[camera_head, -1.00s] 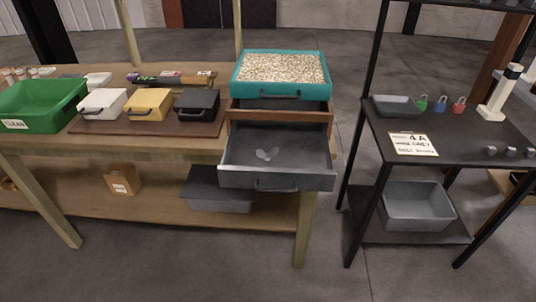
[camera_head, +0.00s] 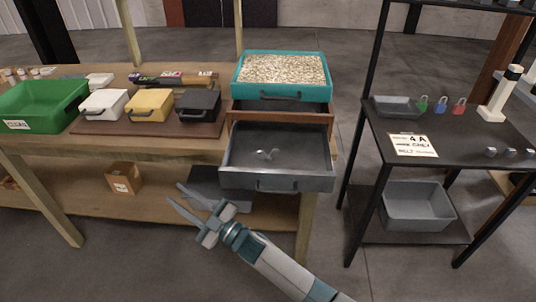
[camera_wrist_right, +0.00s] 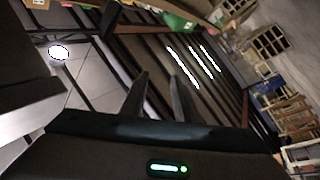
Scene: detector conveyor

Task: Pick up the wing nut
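The wing nut (camera_head: 267,154) is a small grey piece lying on the floor of the open grey drawer (camera_head: 276,182) in the head view. My right gripper (camera_head: 175,194) is in front of the workbench, below and to the left of the drawer, apart from it. Its two fingers are spread and nothing is between them. In the right wrist view the same fingers (camera_wrist_right: 160,85) stand apart and empty, and the wing nut does not show there. My left gripper is not in view.
A teal tray of pellets (camera_head: 332,92) sits above the drawer. White, yellow and black boxes (camera_head: 197,105) and a green bin (camera_head: 40,105) stand left on the bench. A black rack (camera_head: 450,150) stands right. A grey box (camera_head: 205,185) sits on the lower shelf behind my gripper.

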